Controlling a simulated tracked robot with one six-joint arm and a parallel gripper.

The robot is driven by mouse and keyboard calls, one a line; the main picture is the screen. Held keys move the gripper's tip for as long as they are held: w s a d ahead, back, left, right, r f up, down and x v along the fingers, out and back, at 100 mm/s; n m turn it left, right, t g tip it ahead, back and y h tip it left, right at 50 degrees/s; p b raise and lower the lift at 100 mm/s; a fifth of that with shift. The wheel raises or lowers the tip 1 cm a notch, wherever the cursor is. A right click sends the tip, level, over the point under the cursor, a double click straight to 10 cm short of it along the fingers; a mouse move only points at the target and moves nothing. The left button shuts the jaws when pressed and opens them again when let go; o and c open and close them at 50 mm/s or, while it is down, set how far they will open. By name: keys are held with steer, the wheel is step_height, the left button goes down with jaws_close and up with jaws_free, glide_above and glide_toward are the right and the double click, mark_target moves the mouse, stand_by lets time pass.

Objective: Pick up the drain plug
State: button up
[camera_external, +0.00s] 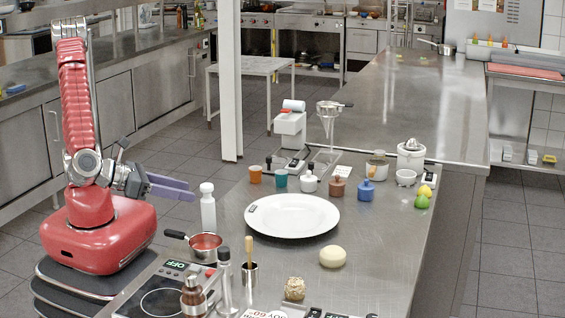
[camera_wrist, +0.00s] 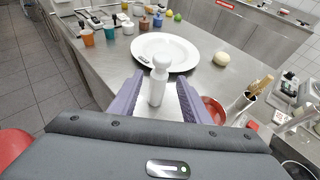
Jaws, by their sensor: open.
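I cannot make out a drain plug for certain in either view. A small dark piece (camera_external: 252,208) lies at the left rim of the large white plate (camera_external: 300,225); it also shows in the wrist view (camera_wrist: 147,58), too small to identify. My gripper (camera_external: 174,188) has purple fingers and is open and empty, left of the steel counter. In the wrist view my gripper (camera_wrist: 159,79) frames a white bottle (camera_wrist: 157,88), which stands upright beyond the fingers on the counter's left edge, apart from them in the external view.
A red saucepan (camera_external: 206,245), a hob (camera_external: 165,298) and a cup with a wooden-handled tool (camera_external: 249,273) crowd the near counter. The right counter strip is mostly clear.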

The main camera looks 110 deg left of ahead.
mark_target(208, 210)
steer(key=shift+x, duration=3.15)
steer(key=shift+x, duration=2.6)
steer(key=c, duration=1)
